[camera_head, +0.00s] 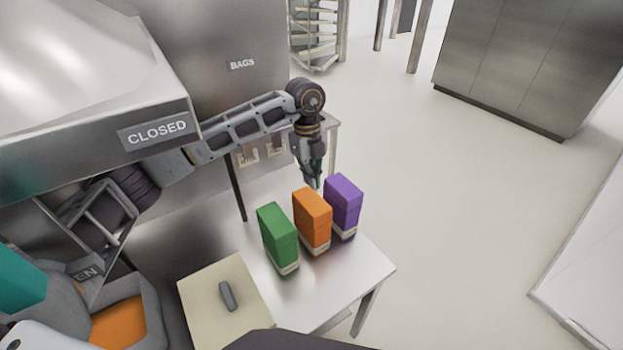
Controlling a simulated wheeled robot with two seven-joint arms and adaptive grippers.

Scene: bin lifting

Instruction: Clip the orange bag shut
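The orange bag (312,218) stands upright on the metal table, between a green bag (278,235) on its left and a purple bag (343,203) on its right. It is a tall block with a pale band near its base. My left gripper (314,184) points down just behind the tops of the orange and purple bags. Its fingertips look close together, but the view is too small to tell whether they are shut or hold anything. A small dark grey bar (228,296), which I cannot identify for sure, lies on a cream board. My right gripper is out of view.
The cream board (202,297) lies left of the bags. The metal table (360,272) is bare at its front right. A metal box labelled CLOSED (158,132) fills the upper left. A panel labelled BAGS (242,64) stands behind. Open floor lies to the right.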

